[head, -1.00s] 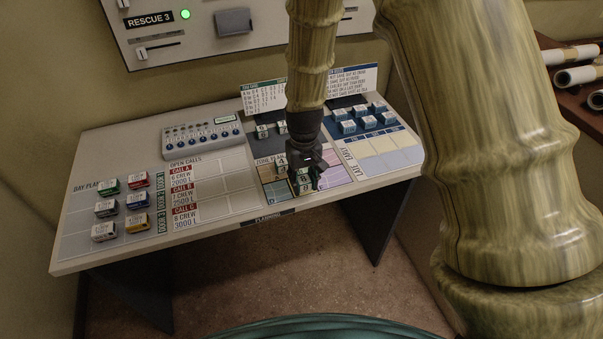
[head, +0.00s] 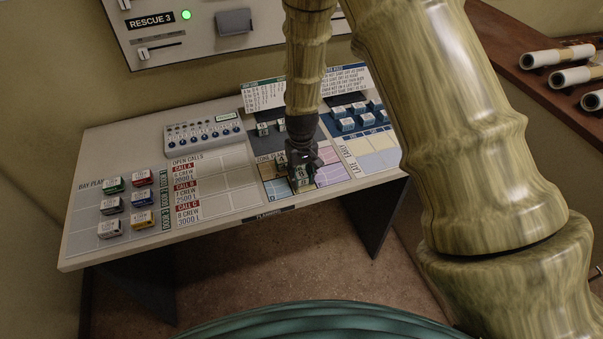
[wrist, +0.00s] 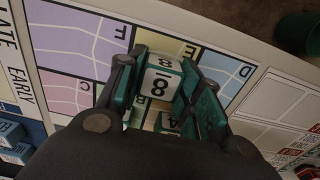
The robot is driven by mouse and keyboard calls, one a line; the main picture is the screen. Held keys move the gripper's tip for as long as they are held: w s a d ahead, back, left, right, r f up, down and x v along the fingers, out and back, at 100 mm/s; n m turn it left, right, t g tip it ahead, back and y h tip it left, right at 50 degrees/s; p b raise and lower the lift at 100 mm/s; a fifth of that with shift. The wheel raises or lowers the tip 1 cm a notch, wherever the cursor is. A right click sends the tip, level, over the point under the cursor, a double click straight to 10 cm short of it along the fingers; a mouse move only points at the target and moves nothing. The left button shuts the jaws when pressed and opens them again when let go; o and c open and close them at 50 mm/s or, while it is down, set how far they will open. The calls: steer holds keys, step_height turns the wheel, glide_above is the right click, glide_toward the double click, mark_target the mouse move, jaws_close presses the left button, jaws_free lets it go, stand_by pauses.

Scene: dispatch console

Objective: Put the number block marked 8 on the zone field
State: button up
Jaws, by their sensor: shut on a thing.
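My gripper (head: 303,178) is down over the front of the zone field (head: 330,176), a board with coloured cells lettered in the wrist view. Its two fingers are shut on the white number block marked 8 (wrist: 160,85), one on each side. The block also shows between the fingers in the head view (head: 303,173). It is at the yellow cell E (wrist: 195,58), between lilac cell F and blue cell D. I cannot tell whether its underside touches the field. Another white block (wrist: 168,122) stands close by on the field, partly hidden by the fingers.
More number blocks (head: 263,128) stand on the dark area behind the zone field. Small white-topped blue blocks (head: 347,124) stand at the right. Coloured vehicle blocks (head: 143,198) stand on the bay plan at the left. The open calls grid (head: 215,188) has free room.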

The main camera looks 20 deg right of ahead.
mark_target(302, 175)
steer(key=shift+f, duration=0.15)
steer(key=o, duration=0.9)
steer(key=shift+r, duration=0.25)
step_height(302, 175, up, 12)
steer(key=b, duration=0.4)
steer(key=shift+f, duration=0.1)
